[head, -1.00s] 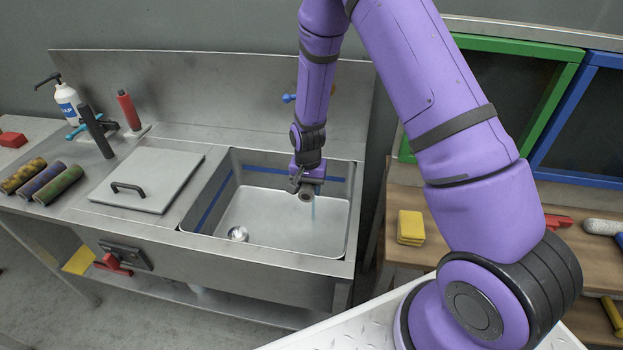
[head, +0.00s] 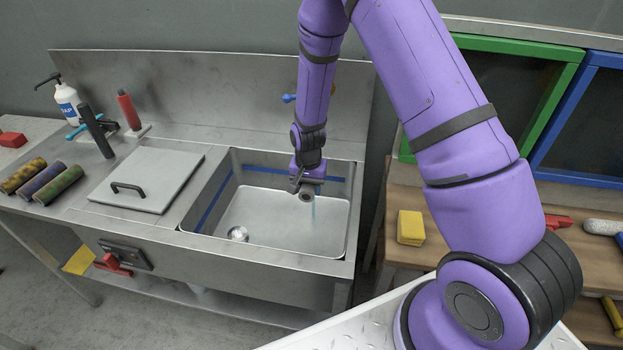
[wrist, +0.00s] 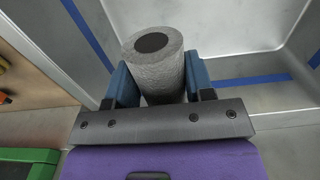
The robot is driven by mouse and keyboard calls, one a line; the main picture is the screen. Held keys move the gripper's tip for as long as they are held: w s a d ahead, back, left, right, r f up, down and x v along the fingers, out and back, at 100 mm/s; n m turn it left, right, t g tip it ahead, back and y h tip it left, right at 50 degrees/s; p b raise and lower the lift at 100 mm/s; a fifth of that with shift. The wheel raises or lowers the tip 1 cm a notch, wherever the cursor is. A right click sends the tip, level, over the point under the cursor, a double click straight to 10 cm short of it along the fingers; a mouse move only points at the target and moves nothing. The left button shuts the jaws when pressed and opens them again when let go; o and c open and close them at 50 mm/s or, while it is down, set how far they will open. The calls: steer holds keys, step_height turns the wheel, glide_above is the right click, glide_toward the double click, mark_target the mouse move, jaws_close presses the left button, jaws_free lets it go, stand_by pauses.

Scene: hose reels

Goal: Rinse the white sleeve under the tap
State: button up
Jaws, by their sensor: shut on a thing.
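My gripper (head: 307,184) is low inside the sink basin (head: 270,225), towards its back right. In the wrist view my gripper (wrist: 160,88) has its two blue fingers shut on the sides of the sleeve (wrist: 160,72), a pale grey, rough cylinder with a dark core. Only the sleeve's small dark end (head: 306,196) shows in the head view. A thin blue-teal upright streak shows beside it; I cannot tell whether it is water. The tap is mostly hidden behind my arm; a blue handle (head: 288,98) shows on the backsplash.
A shiny round drain piece (head: 238,234) is at the basin's front left. A lid with a black handle (head: 146,180) covers the counter to the left.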

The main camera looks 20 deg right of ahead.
steer(key=shift+w+a, duration=0.1)
steer(key=shift+a, duration=0.05)
steer(key=shift+w+a, duration=0.15)
steer(key=shift+a, duration=0.05)
stand_by(0.3)
steer(key=shift+s+a+r, duration=0.1)
steer(key=shift+s+a, duration=0.1)
steer(key=shift+s, duration=0.05)
steer(key=s+a+r, duration=0.2)
steer(key=s+a, duration=0.3)
steer(key=s, duration=0.3)
steer(key=shift+r, duration=0.4)
steer(key=shift+w, duration=0.15)
stand_by(1.3)
